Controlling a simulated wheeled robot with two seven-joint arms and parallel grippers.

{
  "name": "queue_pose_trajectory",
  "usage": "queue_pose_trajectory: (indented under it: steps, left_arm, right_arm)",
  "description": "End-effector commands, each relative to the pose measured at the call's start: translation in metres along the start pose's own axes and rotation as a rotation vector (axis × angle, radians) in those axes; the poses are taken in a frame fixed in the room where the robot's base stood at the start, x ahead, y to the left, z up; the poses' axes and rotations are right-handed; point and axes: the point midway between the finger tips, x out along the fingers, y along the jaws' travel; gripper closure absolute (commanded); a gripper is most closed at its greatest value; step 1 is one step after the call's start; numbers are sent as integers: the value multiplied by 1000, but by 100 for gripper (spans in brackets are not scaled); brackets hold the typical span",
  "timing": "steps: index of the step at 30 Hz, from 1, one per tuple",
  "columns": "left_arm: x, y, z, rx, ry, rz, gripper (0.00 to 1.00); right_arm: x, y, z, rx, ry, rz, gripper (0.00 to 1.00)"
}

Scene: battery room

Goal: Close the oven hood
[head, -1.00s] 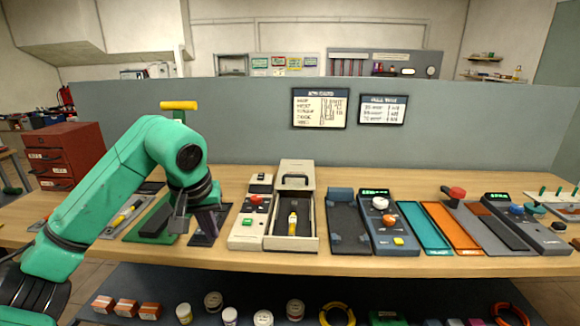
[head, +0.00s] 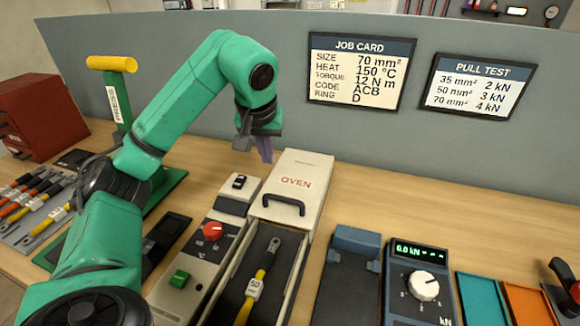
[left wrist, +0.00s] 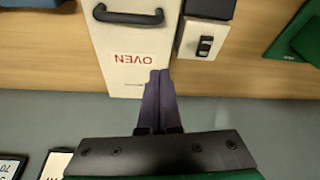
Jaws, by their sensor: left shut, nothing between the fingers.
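The cream oven hood (head: 293,182), marked OVEN with a black handle (head: 284,204), sits at the back of the oven tray (head: 287,278). The front of the tray is uncovered. A cable with a yellow sleeve and metal lug (head: 258,283) lies in it. My left gripper (head: 266,158) is shut and empty at the hood's back left. In the left wrist view its purple fingers (left wrist: 159,76) overlap the hood's back end (left wrist: 128,75) beside the OVEN label; I cannot tell whether they touch it. My right gripper is not in view.
A control box with a red knob (head: 212,231) and green button (head: 180,278) stands left of the tray. A green press with a yellow handle (head: 112,64) is further left. A pull tester (head: 419,283) stands right. Bare bench lies right of the hood.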

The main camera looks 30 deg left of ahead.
Motion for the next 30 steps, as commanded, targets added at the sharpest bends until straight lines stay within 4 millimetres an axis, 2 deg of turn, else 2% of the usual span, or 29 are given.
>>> queue_pose_trajectory:
  steps: [5, 11, 17, 24, 30]
  left_arm:
    - [15, 0, 1, 0, -3, -2, 100]
    - [56, -1, 1, -1, -5, -4, 100]
    - [98, 0, 1, 0, -5, -2, 100]
    - [88, -1, 33, 2, 1, -1, 100]
    - [87, 0, 38, 0, 0, 0, 100]
  right_arm:
    - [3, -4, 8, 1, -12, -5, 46]
    - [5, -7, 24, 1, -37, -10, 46]
    - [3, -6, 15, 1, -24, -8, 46]
    - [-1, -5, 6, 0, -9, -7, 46]
    - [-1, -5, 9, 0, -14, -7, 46]
